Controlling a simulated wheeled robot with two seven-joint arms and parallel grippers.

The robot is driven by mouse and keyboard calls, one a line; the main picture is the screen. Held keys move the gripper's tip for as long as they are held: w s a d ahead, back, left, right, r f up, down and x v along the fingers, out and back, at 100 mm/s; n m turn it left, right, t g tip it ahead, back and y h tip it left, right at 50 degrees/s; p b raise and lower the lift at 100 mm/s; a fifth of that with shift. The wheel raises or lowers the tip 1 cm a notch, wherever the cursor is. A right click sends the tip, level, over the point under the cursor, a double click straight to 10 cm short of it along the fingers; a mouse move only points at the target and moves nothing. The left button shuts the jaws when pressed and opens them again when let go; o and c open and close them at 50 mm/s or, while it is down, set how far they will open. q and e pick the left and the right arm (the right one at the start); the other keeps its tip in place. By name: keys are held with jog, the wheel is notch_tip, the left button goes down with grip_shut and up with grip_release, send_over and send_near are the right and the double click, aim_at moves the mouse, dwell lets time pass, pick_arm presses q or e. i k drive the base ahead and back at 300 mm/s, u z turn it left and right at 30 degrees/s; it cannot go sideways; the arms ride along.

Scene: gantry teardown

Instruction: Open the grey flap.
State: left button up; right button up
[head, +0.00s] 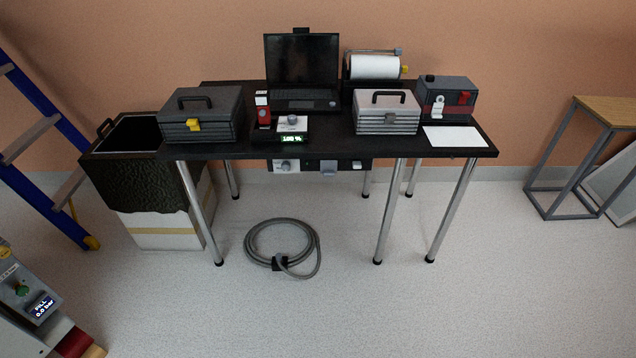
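A small grey flap (328,168) sits in the middle of a dark panel (307,165) under the front edge of the black table. It looks closed, but it is too small to be sure. On the same panel, a light plate with a round knob (286,166) is to its left and a small pale fitting (357,165) is to its right. Neither of my grippers is in view.
The black table (340,145) carries two toolboxes, a laptop, a paper roll and several devices. A coiled grey hose (282,247) lies on the floor below. A blue ladder (45,105) and a dark bin (130,175) stand left. Floor in front is mostly clear.

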aim_at(328, 166)
jog(key=u, duration=0.5)
jog(key=i, duration=1.3)
jog(key=z, duration=0.65)
